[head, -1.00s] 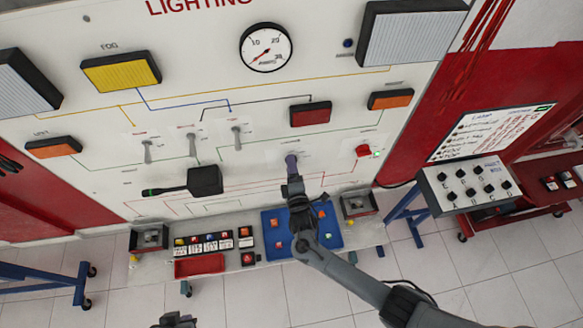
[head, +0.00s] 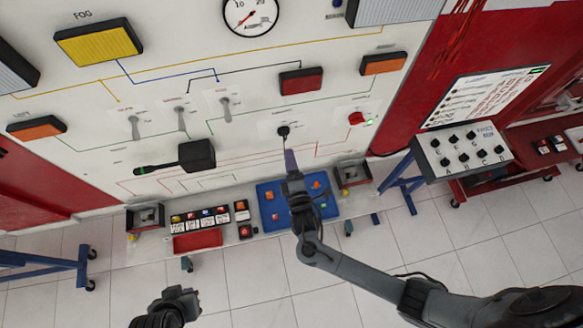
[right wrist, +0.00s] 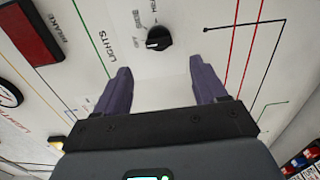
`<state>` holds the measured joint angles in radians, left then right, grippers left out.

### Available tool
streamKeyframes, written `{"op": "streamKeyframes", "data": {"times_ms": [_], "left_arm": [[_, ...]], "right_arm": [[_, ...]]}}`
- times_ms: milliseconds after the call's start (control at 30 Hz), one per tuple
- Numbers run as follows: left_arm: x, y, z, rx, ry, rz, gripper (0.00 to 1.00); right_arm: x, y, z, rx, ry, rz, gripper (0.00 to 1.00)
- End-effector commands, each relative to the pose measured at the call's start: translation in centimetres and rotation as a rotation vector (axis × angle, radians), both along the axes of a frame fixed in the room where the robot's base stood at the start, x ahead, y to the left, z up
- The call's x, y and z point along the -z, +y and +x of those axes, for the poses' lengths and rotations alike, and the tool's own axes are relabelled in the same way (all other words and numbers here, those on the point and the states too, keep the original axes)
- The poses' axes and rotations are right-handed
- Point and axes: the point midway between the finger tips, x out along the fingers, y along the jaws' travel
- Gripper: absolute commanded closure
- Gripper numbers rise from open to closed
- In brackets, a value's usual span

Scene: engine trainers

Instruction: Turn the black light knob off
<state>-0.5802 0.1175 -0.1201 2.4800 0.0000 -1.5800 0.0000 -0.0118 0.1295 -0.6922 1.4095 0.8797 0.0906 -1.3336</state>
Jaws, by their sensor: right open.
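The black light knob (head: 283,131) sits on the white lighting panel, below the red brake lamp. In the right wrist view the black knob (right wrist: 158,38) shows on the panel, above and between the fingertips, beside the word LIGHTS. My right gripper (head: 290,160) is just below the knob in the head view and apart from it. In the right wrist view its two purple fingers (right wrist: 160,75) are spread, with nothing between them. My left gripper (head: 180,298) is low in the head view, away from the panel; its jaws are too small to read.
A red switch (head: 357,118) is on the panel right of the knob. A black stalk lever (head: 190,156) sticks out to the left. A blue tray (head: 262,190) with small pieces is on the ledge below. A grey control box (head: 462,148) stands at right.

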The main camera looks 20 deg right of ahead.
Motion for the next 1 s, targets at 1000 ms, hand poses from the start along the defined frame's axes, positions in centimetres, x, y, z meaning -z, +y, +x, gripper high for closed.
{"op": "streamKeyframes", "data": {"times_ms": [1000], "left_arm": [[-0.6, 0.2, 0.0, 0.005, 0.0, 0.009, 1.0]], "right_arm": [[3.1, -1.4, -6.5, 0.042, 0.093, 0.015, 0.29]]}}
